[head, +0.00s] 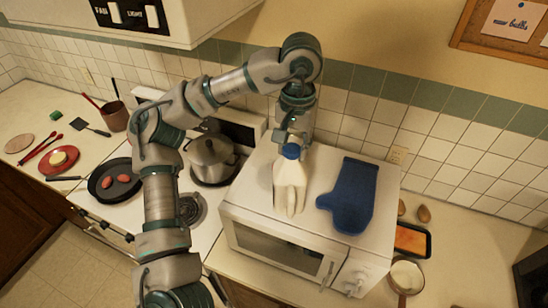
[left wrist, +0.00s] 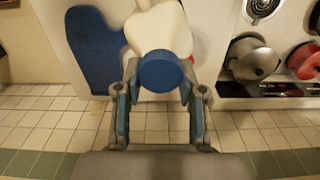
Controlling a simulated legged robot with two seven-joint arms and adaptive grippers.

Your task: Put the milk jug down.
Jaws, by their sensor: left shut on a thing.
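The white milk jug (head: 291,188) with a blue cap is upright over the top of the white microwave (head: 262,222), left of the blue oven mitt. I cannot tell whether its base touches the top. My left gripper (head: 292,142) comes down from behind and above and is shut on the jug near its cap. In the left wrist view the fingers (left wrist: 160,88) close around the jug (left wrist: 158,28) just beyond the blue cap, which partly hides it. My right gripper is not in view.
The blue oven mitt (head: 349,196) lies on the microwave right of the jug. A lidded pot (head: 211,160) and a pan (head: 112,181) are on the stove to the left. A pot (head: 406,277) and an orange-filled tray (head: 410,240) are on the right counter. The tiled wall is close behind.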

